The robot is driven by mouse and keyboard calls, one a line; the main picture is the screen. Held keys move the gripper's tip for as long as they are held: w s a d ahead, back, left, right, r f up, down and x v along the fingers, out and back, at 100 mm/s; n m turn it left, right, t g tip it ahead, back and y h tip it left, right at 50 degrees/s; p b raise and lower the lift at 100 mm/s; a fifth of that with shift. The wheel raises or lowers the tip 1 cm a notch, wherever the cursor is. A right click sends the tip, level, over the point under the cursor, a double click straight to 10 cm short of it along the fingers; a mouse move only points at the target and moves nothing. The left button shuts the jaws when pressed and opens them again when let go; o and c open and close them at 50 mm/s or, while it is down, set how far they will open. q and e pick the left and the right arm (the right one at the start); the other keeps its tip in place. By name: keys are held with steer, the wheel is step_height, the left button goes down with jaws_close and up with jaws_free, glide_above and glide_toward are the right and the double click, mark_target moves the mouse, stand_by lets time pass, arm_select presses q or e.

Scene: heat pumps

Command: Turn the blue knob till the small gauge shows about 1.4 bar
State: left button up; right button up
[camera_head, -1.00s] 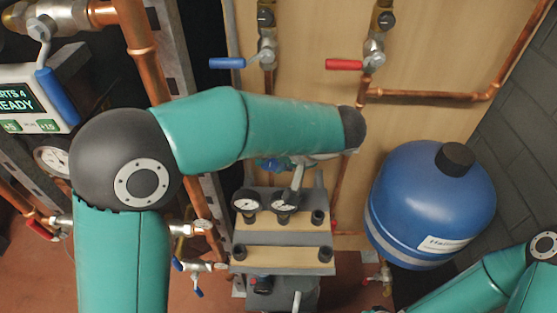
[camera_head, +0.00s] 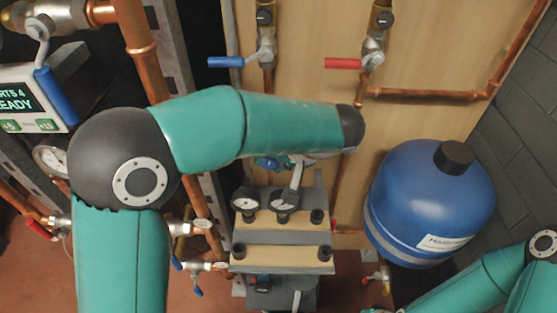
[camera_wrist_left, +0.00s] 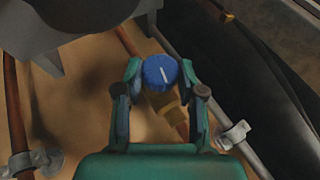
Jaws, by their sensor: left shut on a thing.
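The blue knob (camera_wrist_left: 160,72), with a white line on its face, sits between the fingers of my left gripper (camera_wrist_left: 160,88) in the left wrist view. The gripper is shut on it. In the head view my left arm hides most of the knob and gripper; a bit of blue (camera_head: 268,163) shows below the forearm.
A blue tank (camera_head: 430,195) stands to the right. A blue lever valve (camera_head: 226,62) and a red lever valve (camera_head: 343,63) are above my arm. Copper pipes run on both sides. A display box (camera_head: 28,100) is at the left.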

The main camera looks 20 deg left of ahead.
arm_select(q)
steer(key=o, duration=1.1)
steer(key=shift+f, duration=0.15)
steer(key=shift+o, duration=0.2)
steer(key=shift+d+r, duration=0.35)
steer(key=shift+r, duration=0.15)
steer(key=v, duration=1.1)
steer(key=shift+s, duration=0.15)
steer(key=shift+f, duration=0.15)
